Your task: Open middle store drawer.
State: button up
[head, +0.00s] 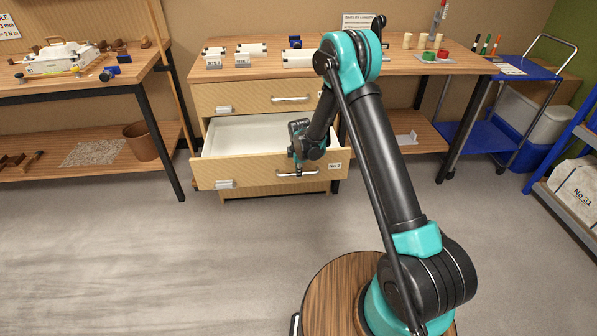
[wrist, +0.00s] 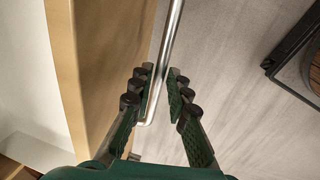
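The middle store drawer (head: 240,170) stands pulled well out of the wooden cabinet, with its pale, empty-looking interior showing. Its front carries a metal bar handle (head: 284,175), which also shows in the wrist view (wrist: 173,32). My gripper (head: 299,171) is at the handle, reaching down over the drawer front. The arm hides part of the drawer's right side.
The top drawer (head: 250,98) above is shut. The lower drawer is mostly hidden under the open one. A workbench (head: 70,88) stands left, and a blue trolley (head: 490,137) right. Small items lie on the cabinet top. The grey floor in front is clear.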

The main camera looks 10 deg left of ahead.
jog(key=shift+o, duration=1)
jog(key=shift+r, duration=0.1)
notch_tip(320, 180, up, 12)
jog(key=s, duration=0.2)
jog(key=shift+s+d+f, duration=0.15)
jog(key=shift+d+f, duration=0.05)
jog(key=shift+d, duration=0.05)
